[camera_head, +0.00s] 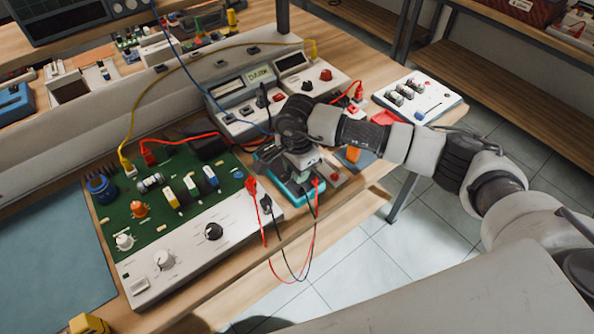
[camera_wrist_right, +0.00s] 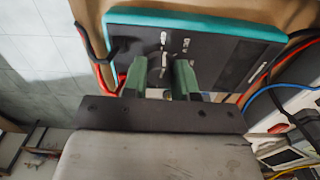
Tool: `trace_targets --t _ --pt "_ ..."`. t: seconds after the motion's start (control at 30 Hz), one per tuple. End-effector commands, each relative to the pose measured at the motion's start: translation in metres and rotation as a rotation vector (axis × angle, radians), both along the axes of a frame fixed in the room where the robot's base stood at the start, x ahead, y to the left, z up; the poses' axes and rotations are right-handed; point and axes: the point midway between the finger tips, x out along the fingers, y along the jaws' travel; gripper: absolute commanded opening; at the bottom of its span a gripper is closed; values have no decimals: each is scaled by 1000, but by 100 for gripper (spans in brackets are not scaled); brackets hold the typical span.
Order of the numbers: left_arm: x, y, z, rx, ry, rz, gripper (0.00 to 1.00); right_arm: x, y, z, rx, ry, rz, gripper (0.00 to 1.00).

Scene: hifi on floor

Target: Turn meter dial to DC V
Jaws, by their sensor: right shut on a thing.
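The meter (camera_head: 285,194) is a dark-faced unit with a teal edge, lying on the bench between the green circuit board and the bench instruments. My right gripper (camera_head: 303,168) reaches down over it and hides much of its face. In the right wrist view the meter (camera_wrist_right: 225,42) fills the top, with white markings on its face. There the two green fingers of my right gripper (camera_wrist_right: 160,75) are shut on the dial (camera_wrist_right: 157,62), which shows only as a small dark part between them. The dial's pointer setting cannot be read. My left gripper is out of view.
Red and black leads (camera_head: 266,238) loop from the meter over the bench's front edge. The green circuit board (camera_head: 165,229) with knobs stands to the left. Bench instruments (camera_head: 240,88) stand behind, and a white component tray (camera_head: 437,99) lies at right.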

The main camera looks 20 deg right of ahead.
Motion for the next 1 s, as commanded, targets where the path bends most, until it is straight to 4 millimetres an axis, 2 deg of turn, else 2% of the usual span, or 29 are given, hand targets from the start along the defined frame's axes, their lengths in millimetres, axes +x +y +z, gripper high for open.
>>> trace_targets --t 0.1,0.5,0.7,1.0 --pt "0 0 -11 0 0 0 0 1 0 -2 1 -4 -99 4" --pt "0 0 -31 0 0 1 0 1 0 -1 1 -3 -414 4" --pt "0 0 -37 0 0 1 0 1 0 -1 0 -2 -516 4" --pt "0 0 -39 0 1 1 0 1 0 1 0 -3 -581 4"
